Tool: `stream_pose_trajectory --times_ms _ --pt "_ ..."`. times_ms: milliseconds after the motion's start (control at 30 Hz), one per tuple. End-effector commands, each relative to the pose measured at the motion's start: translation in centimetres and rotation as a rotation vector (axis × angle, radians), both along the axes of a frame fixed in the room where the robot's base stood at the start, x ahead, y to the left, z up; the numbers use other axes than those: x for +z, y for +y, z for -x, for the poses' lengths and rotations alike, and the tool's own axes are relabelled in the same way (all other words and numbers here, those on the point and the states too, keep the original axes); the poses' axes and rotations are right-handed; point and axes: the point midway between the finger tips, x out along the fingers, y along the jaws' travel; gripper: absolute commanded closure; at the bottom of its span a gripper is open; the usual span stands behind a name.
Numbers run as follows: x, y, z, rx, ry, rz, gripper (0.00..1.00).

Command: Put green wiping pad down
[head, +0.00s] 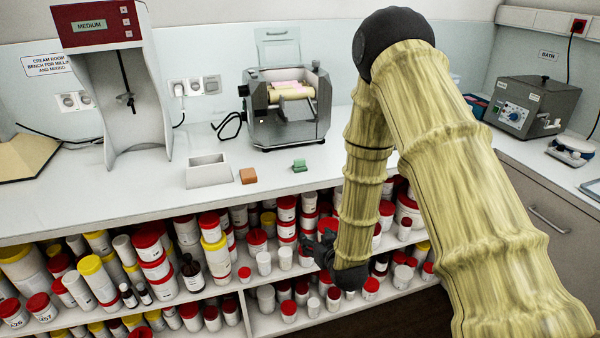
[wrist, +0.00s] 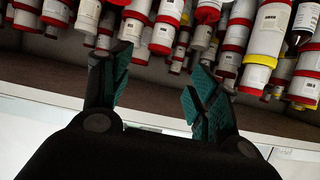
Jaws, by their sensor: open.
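The green wiping pad (head: 299,166) rests on the white bench top near its front edge, in front of the roller mill. My gripper (head: 318,250) hangs below the bench edge in front of the shelves, below the pad and apart from it. In the wrist view my gripper (wrist: 158,100) shows two spread dark fingers with green-textured inner faces and nothing between them. The pad is not seen in the wrist view.
An orange-brown block (head: 249,176) and a grey open box (head: 208,171) stand left of the pad. The roller mill (head: 290,110) stands behind it. Shelves under the bench hold several jars (head: 213,255). Bare bench (head: 110,205) lies at the left front.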

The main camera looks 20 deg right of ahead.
Motion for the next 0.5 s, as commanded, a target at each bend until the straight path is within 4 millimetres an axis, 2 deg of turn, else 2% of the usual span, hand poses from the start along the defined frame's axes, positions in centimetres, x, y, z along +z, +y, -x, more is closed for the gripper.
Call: stream_pose_trajectory --times_ms 33,100,233,333,500 --pt "2.6 -0.3 -2.3 0.000 -0.086 0.002 0.39" --pt "6.3 -0.5 -4.7 0.002 -0.191 0.004 0.39" --pt "11.7 -0.9 -7.5 0.005 -0.336 0.007 0.39" --pt "14.1 -1.1 -8.5 0.005 -0.399 0.008 0.39" --pt "15.4 -1.1 -9.9 0.006 -0.431 0.009 0.39"
